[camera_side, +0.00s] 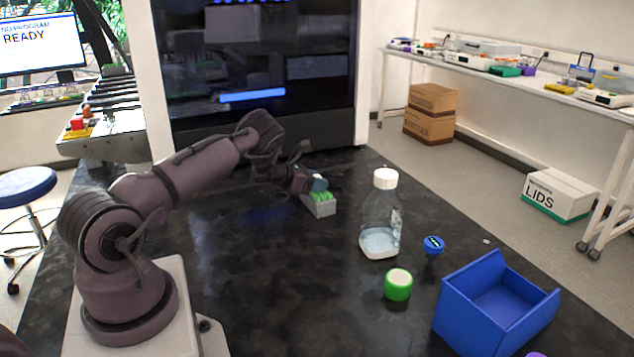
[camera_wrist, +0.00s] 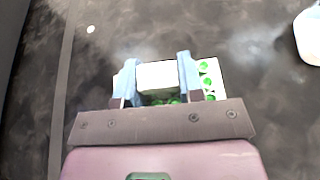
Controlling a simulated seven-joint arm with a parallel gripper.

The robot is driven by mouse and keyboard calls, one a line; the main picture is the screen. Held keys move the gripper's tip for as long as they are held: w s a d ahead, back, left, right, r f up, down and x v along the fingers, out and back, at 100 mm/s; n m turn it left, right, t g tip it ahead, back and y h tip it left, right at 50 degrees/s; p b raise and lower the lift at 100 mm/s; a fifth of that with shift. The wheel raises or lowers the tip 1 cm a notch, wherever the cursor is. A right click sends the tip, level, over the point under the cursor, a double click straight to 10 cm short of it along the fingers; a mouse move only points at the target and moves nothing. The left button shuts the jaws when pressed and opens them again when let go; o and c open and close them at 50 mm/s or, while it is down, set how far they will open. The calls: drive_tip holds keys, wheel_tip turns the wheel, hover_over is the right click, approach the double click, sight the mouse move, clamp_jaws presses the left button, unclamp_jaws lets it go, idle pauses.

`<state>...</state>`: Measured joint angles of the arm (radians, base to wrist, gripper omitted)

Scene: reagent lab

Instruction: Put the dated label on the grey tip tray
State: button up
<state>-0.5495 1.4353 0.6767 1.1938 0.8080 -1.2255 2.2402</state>
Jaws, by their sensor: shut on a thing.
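The grey tip tray (camera_side: 321,208) stands on the dark bench with green tips in it. In the wrist view the tray (camera_wrist: 220,78) lies below my fingers, its green tips showing to the right and under them. My gripper (camera_side: 317,182) is over the tray. In the wrist view my gripper (camera_wrist: 158,66) is shut on a small white block-like piece, which looks like the label (camera_wrist: 157,77). No date can be read on it. The piece covers part of the tray; I cannot tell whether it touches the tips or tray.
A clear bottle with a white cap (camera_side: 381,215) stands right of the tray. A green-and-white round item (camera_side: 398,285), a blue cap (camera_side: 433,244) and an open blue box (camera_side: 497,304) are nearer the front right.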

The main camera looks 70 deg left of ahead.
drive_tip(key=shift+f, duration=0.15)
drive_tip(key=o, duration=0.9)
